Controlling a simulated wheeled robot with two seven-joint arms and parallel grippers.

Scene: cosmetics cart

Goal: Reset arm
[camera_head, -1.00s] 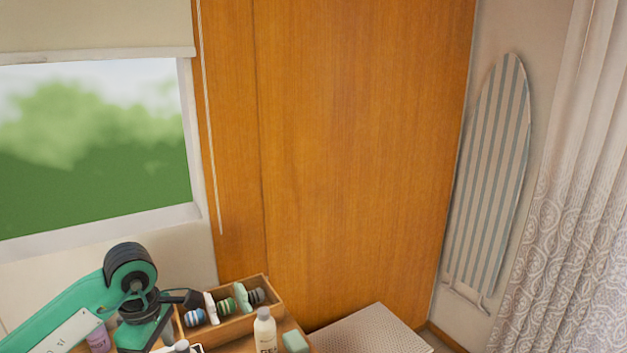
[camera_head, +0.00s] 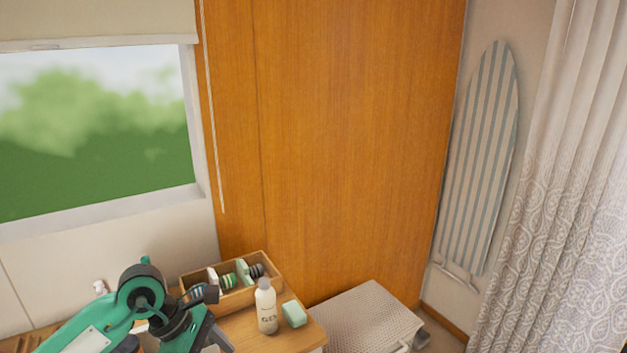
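My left arm, green and black, comes in from the lower left over the cosmetics cart top (camera_head: 240,330). Its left gripper (camera_head: 216,338) is at the bottom edge, with only a grey part showing beside the green wrist. The fingertips are hidden or cut off, so I cannot tell whether it is open or shut. A pale green block (camera_head: 294,313) lies right of the bottle. My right gripper is not in view.
A wooden divided box (camera_head: 236,297) with several round striped items stands at the back of the cart. A white woven hamper (camera_head: 362,320) is to the right. A wooden panel (camera_head: 350,150), a window (camera_head: 95,130), an ironing board (camera_head: 482,160) and a curtain (camera_head: 560,200) lie behind.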

